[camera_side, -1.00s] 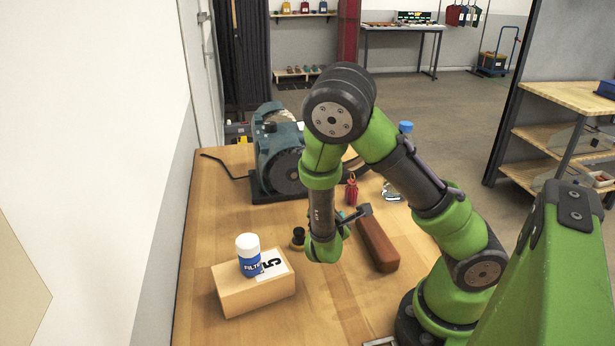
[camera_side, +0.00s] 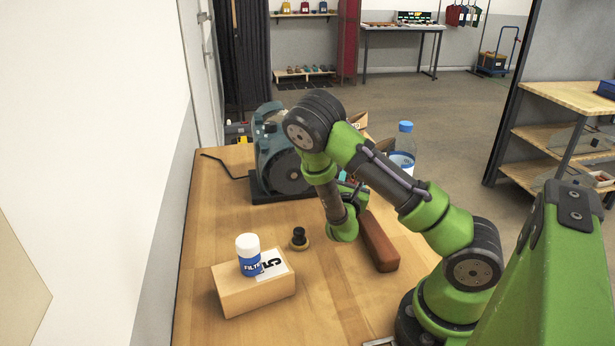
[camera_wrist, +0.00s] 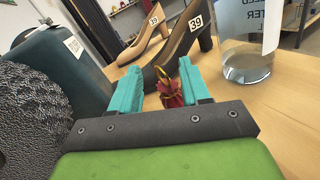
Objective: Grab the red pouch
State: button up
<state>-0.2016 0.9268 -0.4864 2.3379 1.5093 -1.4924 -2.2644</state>
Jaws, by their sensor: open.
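The red pouch (camera_wrist: 171,94) shows in the wrist view, small, with a gathered neck and a yellowish tie. It appears between the teal fingers of my gripper (camera_wrist: 161,82), nearer the right finger. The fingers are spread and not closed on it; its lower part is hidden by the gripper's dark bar. In the side view my gripper (camera_side: 345,177) is low over the table's far part, mostly hidden by my own wrist, and the pouch is hidden there.
A dark green machine (camera_side: 283,165) stands left of my gripper. A brown bar (camera_side: 379,243) lies in front of it, a water bottle (camera_side: 403,160) to the right. Tan and dark heeled shoes (camera_wrist: 183,38) stand beyond the pouch.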

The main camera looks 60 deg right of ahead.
jog(key=shift+x, duration=2.75)
jog(key=shift+f, duration=0.2)
grip_shut()
jog(key=shift+a, duration=0.1)
